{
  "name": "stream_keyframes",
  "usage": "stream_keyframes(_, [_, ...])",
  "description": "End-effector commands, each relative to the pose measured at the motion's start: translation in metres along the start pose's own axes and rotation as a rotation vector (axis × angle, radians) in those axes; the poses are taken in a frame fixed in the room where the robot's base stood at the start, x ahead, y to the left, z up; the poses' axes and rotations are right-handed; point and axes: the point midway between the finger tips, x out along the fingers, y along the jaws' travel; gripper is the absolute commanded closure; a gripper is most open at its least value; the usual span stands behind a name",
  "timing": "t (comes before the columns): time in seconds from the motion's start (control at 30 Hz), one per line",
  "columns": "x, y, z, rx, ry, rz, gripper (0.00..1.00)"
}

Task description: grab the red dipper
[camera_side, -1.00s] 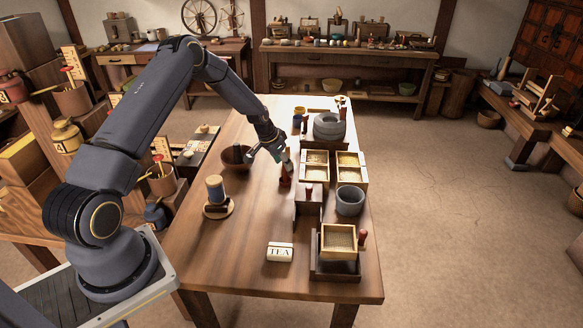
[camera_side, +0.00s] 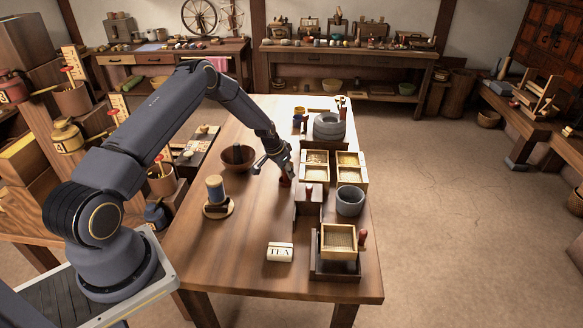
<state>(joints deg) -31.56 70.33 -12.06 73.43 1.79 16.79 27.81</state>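My gripper (camera_side: 273,171) is low over the middle of the wooden table, with its fingers spread apart. A small dark red object (camera_side: 285,182) stands right at its right finger and is partly hidden by it. It may be the red dipper, but its shape is too small to tell. I cannot tell whether the finger touches it. Another red knob-like piece (camera_side: 309,189) shows at the dark wooden box to the right, and a third red piece (camera_side: 363,236) stands beside the front sieve box.
A brown bowl (camera_side: 237,166) sits left of my gripper. Light wooden trays (camera_side: 315,176), a grey pot (camera_side: 350,201) and a stone quern (camera_side: 329,127) line the right side. The table's front left is clear.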

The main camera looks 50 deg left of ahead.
Motion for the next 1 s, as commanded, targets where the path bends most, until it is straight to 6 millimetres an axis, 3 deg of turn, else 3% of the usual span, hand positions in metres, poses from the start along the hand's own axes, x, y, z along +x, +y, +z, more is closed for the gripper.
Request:
stream_keyframes(0.17, [0.0, 0.0, 0.0, 0.0, 0.0, 0.0, 1.0])
stream_keyframes(0.47, [-0.001, 0.0, -0.001, 0.0, 0.001, 0.0, 1.0])
stream_keyframes(0.63, [-0.011, -0.001, -0.006, 0.001, 0.003, -0.001, 1.0])
stream_keyframes(0.77, [-0.031, -0.001, -0.014, 0.001, 0.003, -0.001, 1.0])
stream_keyframes(1.0, [-0.1, 0.013, 0.007, 0.0, 0.002, -0.002, 1.0])
